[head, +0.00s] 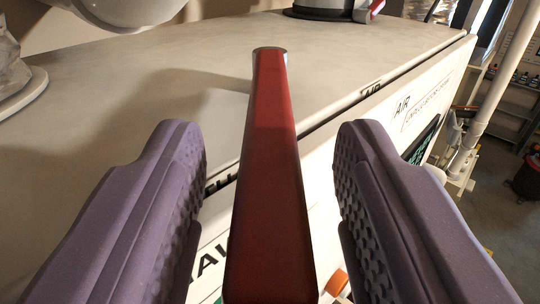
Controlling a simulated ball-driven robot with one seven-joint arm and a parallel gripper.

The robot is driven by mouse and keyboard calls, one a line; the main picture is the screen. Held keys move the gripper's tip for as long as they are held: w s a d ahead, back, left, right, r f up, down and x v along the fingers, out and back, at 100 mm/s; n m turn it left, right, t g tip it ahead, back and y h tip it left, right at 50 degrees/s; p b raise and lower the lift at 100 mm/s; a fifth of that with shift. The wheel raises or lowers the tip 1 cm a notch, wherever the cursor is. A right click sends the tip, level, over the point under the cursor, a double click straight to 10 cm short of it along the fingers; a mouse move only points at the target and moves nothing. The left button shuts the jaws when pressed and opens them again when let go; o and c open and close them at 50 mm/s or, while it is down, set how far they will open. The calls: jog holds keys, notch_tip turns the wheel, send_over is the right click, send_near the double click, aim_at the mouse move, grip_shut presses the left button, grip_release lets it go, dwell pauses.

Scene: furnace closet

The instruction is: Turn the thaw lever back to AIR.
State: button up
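The thaw lever, a long red bar (271,150), runs through the middle of the head view, from the bottom edge up over the pale cabinet top. My gripper (265,150) has its two purple textured fingers on either side of the lever. There is a visible gap on both sides, so the fingers are open and seem not to touch it.
The flat pale cabinet top (160,90) fills the upper left, with a dark seam along its front edge. A grey rounded fixture (320,8) stands at the back. A pale vertical pipe (500,75) is at the right, with open floor and shelves beyond.

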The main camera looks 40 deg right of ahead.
grip_shut()
